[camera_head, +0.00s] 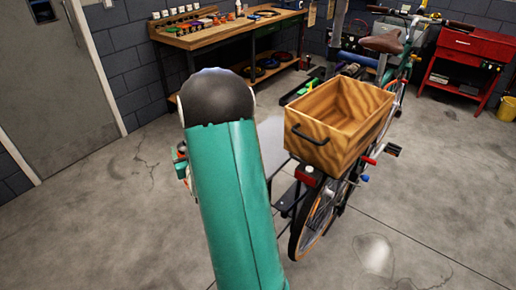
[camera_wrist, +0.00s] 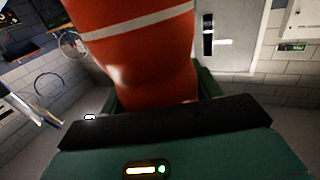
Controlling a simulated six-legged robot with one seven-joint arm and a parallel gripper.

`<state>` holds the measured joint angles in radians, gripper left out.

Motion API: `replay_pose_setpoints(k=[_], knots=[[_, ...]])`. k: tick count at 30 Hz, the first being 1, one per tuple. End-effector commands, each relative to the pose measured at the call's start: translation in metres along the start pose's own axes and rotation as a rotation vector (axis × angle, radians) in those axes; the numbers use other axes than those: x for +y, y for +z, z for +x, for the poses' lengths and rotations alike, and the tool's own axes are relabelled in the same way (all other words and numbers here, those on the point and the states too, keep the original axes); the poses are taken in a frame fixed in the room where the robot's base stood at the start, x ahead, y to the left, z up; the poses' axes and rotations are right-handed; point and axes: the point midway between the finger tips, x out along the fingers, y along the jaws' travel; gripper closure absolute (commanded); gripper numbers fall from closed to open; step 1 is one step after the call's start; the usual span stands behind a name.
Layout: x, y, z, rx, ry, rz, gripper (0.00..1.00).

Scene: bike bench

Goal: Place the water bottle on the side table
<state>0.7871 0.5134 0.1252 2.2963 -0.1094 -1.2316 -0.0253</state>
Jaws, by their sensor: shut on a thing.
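The water bottle (camera_wrist: 140,50) is orange-red with a pale stripe and fills the upper middle of the wrist view. My gripper (camera_wrist: 158,92) is shut on it, with a dark green finger on each side. The bottle's far end runs out of the picture. In the head view my teal arm hides most of the gripper and the bottle. A grey flat top (camera_head: 272,143) shows just right of my arm, partly hidden by it; it may be the side table, but I cannot tell for sure.
A bicycle (camera_head: 318,215) with a wooden crate (camera_head: 316,148) stands right of my arm. A wooden workbench (camera_head: 222,36) with tools is at the back wall. A red cart (camera_head: 470,60) and yellow bucket (camera_head: 507,108) are far right. The floor at left is clear.

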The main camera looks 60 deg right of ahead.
Motion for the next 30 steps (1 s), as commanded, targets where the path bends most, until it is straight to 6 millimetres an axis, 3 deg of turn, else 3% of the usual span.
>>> replay_pose_setpoints(k=[1, 6, 9, 12, 17, 25, 30], knots=[[0.031, -0.018, -0.002, 0.009, 0.051, -0.003, 0.91], [0.116, -0.062, -0.019, 0.008, 0.196, -0.003, 0.91], [0.156, -0.084, -0.035, 0.006, 0.271, -0.003, 0.91], [0.185, -0.099, -0.048, 0.005, 0.326, -0.002, 0.91], [0.205, -0.107, -0.059, 0.000, 0.368, 0.001, 0.91], [0.206, -0.064, -0.059, -0.004, 0.370, 0.003, 0.91], [0.206, -0.050, -0.059, -0.001, 0.369, 0.000, 0.91]])
